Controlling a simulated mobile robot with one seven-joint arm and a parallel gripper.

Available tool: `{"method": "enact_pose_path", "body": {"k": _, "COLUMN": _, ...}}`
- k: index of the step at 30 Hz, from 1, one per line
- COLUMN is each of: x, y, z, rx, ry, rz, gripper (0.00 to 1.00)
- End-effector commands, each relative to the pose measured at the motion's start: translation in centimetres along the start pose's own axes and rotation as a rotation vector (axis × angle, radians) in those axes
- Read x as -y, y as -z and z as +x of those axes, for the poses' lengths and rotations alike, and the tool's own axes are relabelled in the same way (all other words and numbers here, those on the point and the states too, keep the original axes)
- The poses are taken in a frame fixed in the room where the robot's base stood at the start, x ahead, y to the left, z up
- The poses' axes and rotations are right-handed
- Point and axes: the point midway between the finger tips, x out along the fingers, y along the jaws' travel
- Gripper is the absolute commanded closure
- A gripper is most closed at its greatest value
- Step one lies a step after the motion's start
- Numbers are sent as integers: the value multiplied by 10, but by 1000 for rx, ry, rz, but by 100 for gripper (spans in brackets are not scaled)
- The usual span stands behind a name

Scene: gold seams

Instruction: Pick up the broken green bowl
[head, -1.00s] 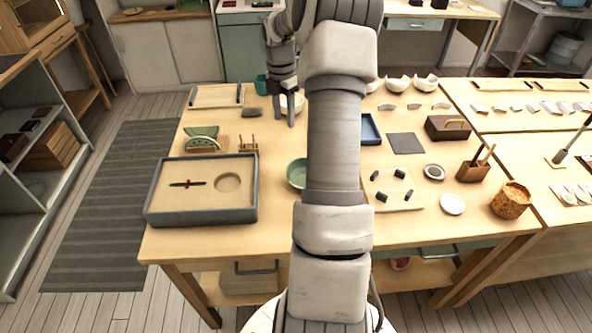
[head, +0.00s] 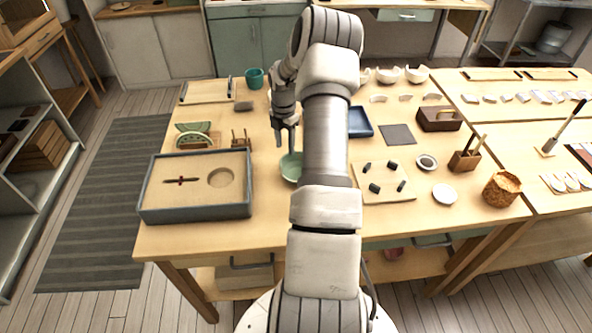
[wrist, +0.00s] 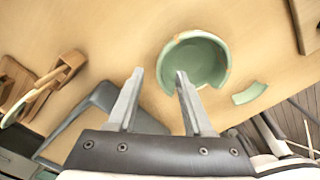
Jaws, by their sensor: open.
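The broken green bowl (wrist: 198,60) lies on the table in the wrist view, its open side up, with a gap in its rim facing my gripper. A loose green shard (wrist: 249,93) lies beside it on the right. In the head view the bowl (head: 291,167) is partly hidden by my arm. My gripper (wrist: 158,76) is open and empty. Its right fingertip appears close to the bowl's broken rim in the picture; I cannot tell whether they touch. In the head view my gripper (head: 285,139) hangs just above and behind the bowl.
A grey-edged sand tray (head: 147,213) stands left of the bowl. A wooden stand (head: 240,140) and green plate pieces (head: 194,127) are behind the tray. A board with dark blocks (head: 384,193) lies to the right. A teal cup (head: 253,78) stands at the back.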

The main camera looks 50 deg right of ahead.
Motion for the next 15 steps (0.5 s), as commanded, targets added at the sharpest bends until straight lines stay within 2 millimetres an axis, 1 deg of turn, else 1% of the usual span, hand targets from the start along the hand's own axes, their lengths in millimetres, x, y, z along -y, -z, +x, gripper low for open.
{"method": "enact_pose_path", "body": {"k": 6, "x": 2, "y": 6, "z": 30, "rx": -3, "ry": 4, "rz": -1, "gripper": 49}}
{"method": "enact_pose_path", "body": {"k": 9, "x": 2, "y": 4, "z": 43, "rx": -1, "ry": 1, "rz": 1, "gripper": 49}}
{"method": "enact_pose_path", "body": {"k": 12, "x": 2, "y": 4, "z": 49, "rx": 0, "ry": 1, "rz": 1, "gripper": 49}}
{"method": "enact_pose_path", "body": {"k": 15, "x": 2, "y": 4, "z": 50, "rx": 1, "ry": 0, "rz": 1, "gripper": 49}}
